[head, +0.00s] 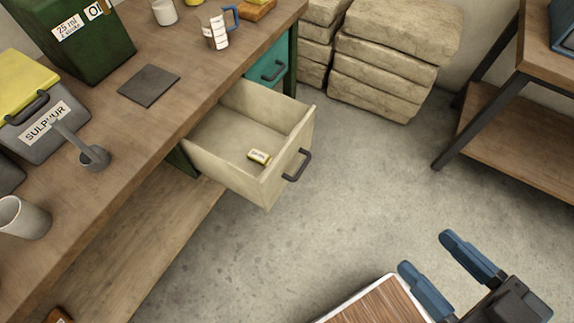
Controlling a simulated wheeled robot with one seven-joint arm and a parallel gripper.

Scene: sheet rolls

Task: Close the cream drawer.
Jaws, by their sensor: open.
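The cream drawer (222,172) is pulled far out from under the wooden workbench in the head view. Its dark handle (297,165) is on the front panel, which faces right. A small yellow and white labelled item (259,157) lies inside on the drawer's floor. My gripper (429,262) is at the lower right with its two blue fingers apart and nothing between them. It is well away from the drawer, to the right of and below it in the picture.
A teal drawer (268,64) sits beyond the cream one, apparently shut. The workbench (160,122) holds a sulphur box (45,117), a scoop (93,155) and cups. Stacked sacks (385,65) stand behind. A second table (524,77) is at right. Concrete floor (350,180) between is clear.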

